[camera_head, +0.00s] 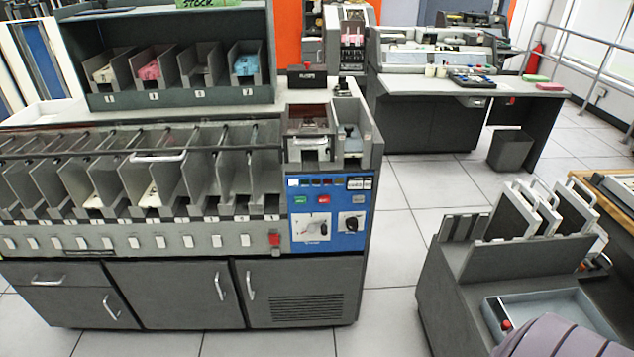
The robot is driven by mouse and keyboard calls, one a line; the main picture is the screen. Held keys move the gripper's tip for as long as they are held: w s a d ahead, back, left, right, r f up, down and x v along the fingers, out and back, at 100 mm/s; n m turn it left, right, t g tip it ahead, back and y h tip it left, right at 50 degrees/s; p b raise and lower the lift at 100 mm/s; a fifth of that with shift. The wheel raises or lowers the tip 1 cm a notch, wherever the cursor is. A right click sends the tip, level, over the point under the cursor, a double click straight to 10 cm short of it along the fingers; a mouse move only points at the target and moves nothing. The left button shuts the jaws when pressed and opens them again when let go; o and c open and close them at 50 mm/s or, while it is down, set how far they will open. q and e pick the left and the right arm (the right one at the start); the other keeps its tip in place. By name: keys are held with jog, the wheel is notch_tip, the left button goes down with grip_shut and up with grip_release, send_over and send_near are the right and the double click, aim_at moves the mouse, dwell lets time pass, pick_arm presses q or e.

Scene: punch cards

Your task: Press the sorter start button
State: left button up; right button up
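The card sorter (190,285) is the long dark grey machine at the left, with a row of open pockets along its front. At its right end is a blue control panel (329,243). On the panel a green button (299,200), which looks like the start button, sits left of a red button (323,199); their labels are too small to read. Above the panel is the card feed (309,130). A few pockets hold pale cards (150,193). Neither of my grippers shows in this view.
A shelf with card trays (175,100) stands behind the pockets. A grey cart (500,285) with upright panels and a tray is at the right. Tiled floor (405,240) lies clear between sorter and cart. A waste bin (510,149) stands by the far desk. A striped rounded object (560,340) fills the bottom right.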

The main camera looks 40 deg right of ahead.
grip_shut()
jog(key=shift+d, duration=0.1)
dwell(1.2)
